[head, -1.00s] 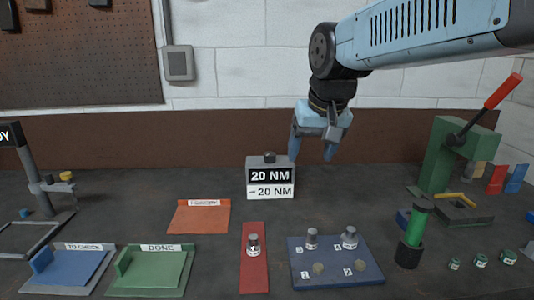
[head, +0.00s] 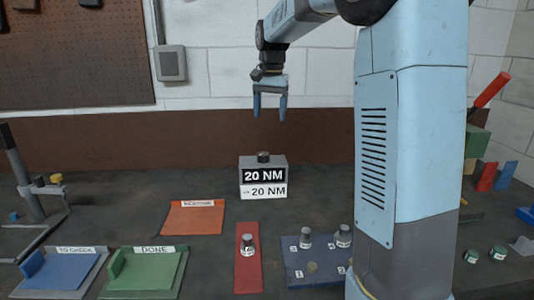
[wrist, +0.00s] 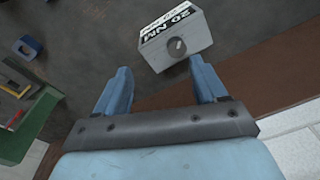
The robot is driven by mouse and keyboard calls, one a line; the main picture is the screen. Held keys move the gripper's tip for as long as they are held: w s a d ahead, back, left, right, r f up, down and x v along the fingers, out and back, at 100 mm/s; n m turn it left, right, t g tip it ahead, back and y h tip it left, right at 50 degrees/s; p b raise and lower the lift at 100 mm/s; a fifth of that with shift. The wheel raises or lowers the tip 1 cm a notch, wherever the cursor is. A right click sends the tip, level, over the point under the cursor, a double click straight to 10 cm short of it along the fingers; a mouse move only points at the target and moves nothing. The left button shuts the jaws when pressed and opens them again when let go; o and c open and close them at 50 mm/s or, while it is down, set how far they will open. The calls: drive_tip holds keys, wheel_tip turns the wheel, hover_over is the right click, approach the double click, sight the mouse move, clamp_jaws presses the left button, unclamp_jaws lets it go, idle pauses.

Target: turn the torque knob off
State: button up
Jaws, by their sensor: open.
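The torque knob (head: 263,157) is a small dark knob on top of a grey box (head: 263,177) whose front reads "20 NM" on two lines. In the wrist view the knob (wrist: 177,46) shows from above as a round cap with a lighter bar across it. My gripper (head: 270,118) is open and empty in the head view, above the box and apart from the knob. In the wrist view the open fingers (wrist: 161,85) point toward the box, with the knob beyond the fingertips, nearer the right finger.
In front of the box lie an orange mat (head: 195,219), a red strip (head: 248,273) with a small metal piece, and a blue board (head: 296,270) with pegs. Blue (head: 60,271) and green (head: 145,276) trays lie at the left. My arm hides part of the right side.

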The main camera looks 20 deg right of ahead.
drive_tip(key=m+g, duration=0.1)
hover_over(264, 153)
wheel_tip(264, 153, down, 3)
wheel_tip(264, 153, down, 14)
drive_tip(key=shift+s+a+f, duration=0.1)
drive_tip(key=shift+s+a, duration=0.05)
idle(0.4)
